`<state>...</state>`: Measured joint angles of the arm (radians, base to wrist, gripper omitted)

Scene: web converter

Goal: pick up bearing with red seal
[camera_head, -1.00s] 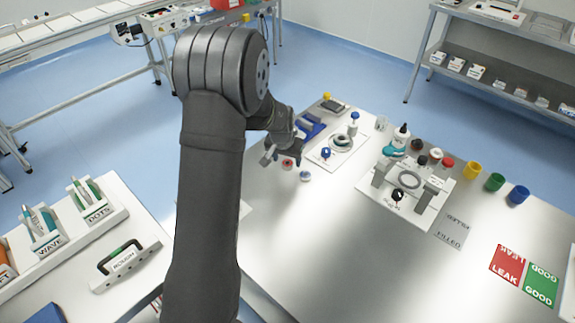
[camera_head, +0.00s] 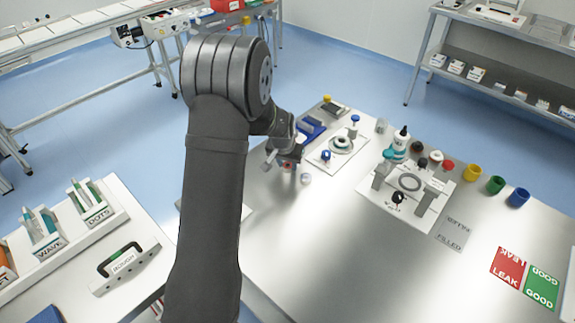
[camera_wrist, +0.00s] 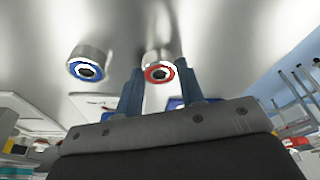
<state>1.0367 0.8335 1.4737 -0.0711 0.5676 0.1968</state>
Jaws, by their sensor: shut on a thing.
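The bearing with the red seal (camera_wrist: 159,73) is between the two fingers of my gripper (camera_wrist: 163,80) in the wrist view. Its red ring and dark centre hole face the camera. My gripper (camera_head: 280,164) is shut on it, low over the metal table. In the head view the bearing (camera_head: 288,167) shows small and partly hidden by the fingers. A second bearing with a blue seal (camera_wrist: 87,70) lies just left of the gripper in the wrist view. In the head view this blue-seal bearing (camera_head: 306,179) sits just right of the gripper, apart from it.
A fixture plate with a ring (camera_head: 341,142) and a blue holder (camera_head: 312,128) stand near the gripper. A larger fixture (camera_head: 409,183), a white bottle (camera_head: 400,146) and coloured cups (camera_head: 495,183) are further right. The table's front middle (camera_head: 330,255) is clear.

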